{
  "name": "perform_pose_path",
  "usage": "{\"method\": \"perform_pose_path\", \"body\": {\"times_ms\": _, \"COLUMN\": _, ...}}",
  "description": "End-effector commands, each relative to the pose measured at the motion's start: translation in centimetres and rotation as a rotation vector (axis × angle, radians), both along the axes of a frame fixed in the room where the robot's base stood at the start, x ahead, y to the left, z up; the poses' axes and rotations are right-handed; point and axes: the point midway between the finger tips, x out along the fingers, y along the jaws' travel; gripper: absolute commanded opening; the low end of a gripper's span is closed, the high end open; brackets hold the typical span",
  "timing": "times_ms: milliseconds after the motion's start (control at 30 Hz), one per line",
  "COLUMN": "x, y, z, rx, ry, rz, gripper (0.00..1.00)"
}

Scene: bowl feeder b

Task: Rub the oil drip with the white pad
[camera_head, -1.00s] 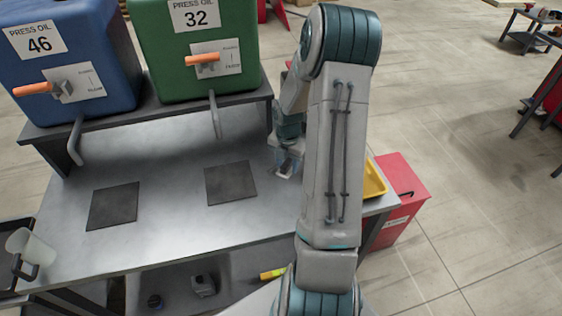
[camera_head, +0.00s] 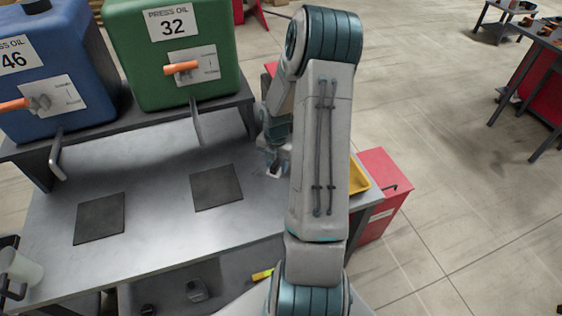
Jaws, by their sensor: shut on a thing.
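My gripper (camera_head: 275,168) points down at the right part of the grey metal bench top (camera_head: 150,225), just left of my arm. It is shut on a small pale thing, which looks like the white pad (camera_head: 276,172); little of it shows between the fingers. It is low over the bench, but I cannot tell whether the pad touches the surface. I cannot make out the oil drip; my gripper and arm hide part of the bench there.
A blue oil tank (camera_head: 55,75) and a green one (camera_head: 170,60) with orange-handled taps stand behind. Two dark mats (camera_head: 216,187) lie on the bench. A yellow tray (camera_head: 358,177) is at the right, beside a red cabinet (camera_head: 385,185). A pale jug (camera_head: 20,268) is at the left.

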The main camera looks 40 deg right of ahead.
Motion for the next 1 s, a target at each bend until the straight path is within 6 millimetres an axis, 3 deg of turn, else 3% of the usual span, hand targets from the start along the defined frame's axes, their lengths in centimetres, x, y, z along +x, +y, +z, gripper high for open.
{"method": "perform_pose_path", "body": {"times_ms": 167, "x": 0.2, "y": 1.7, "z": -0.5, "rx": 0.006, "ry": 0.007, "rz": 0.004, "gripper": 0.16}}
{"method": "perform_pose_path", "body": {"times_ms": 1000, "x": 1.5, "y": 6.1, "z": -0.2, "rx": 0.006, "ry": 0.007, "rz": 0.004, "gripper": 0.15}}
